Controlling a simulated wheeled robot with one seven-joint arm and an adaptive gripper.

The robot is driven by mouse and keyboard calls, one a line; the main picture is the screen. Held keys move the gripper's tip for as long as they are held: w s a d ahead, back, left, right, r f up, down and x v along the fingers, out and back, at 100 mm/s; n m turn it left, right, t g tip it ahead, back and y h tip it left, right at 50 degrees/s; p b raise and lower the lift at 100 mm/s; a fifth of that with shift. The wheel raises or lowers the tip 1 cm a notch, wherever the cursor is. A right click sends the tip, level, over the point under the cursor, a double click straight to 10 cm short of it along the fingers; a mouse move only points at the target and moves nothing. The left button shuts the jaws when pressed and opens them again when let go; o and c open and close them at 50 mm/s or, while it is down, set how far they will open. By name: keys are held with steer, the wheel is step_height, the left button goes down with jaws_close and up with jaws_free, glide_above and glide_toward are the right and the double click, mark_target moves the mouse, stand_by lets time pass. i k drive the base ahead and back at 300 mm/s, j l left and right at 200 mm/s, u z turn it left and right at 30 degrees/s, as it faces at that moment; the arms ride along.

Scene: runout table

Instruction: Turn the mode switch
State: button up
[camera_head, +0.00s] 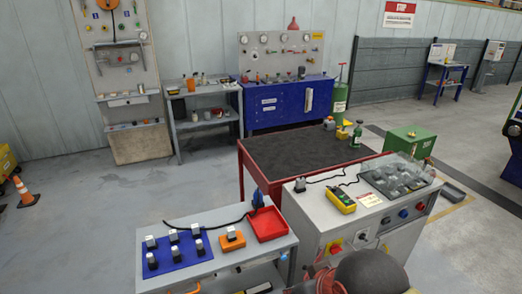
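A grey control cabinet (319,215) stands at the lower right, with its sloped front panel facing me. A white plate with a small dark switch (362,236) is on that panel; it may be the mode switch, but its setting is too small to read. A dark rounded part of my arm shows at the bottom edge, below the panel. I cannot make out my gripper's fingers.
A yellow handheld device (340,201) and a clear-covered unit (398,177) are on the cabinet top. A grey cart (222,261) with a red tray (267,224) stands to its left. A red table (252,176) with a dark top is behind. Floor is open at left.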

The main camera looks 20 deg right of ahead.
mark_target(363, 236)
steer(key=z, duration=1.25)
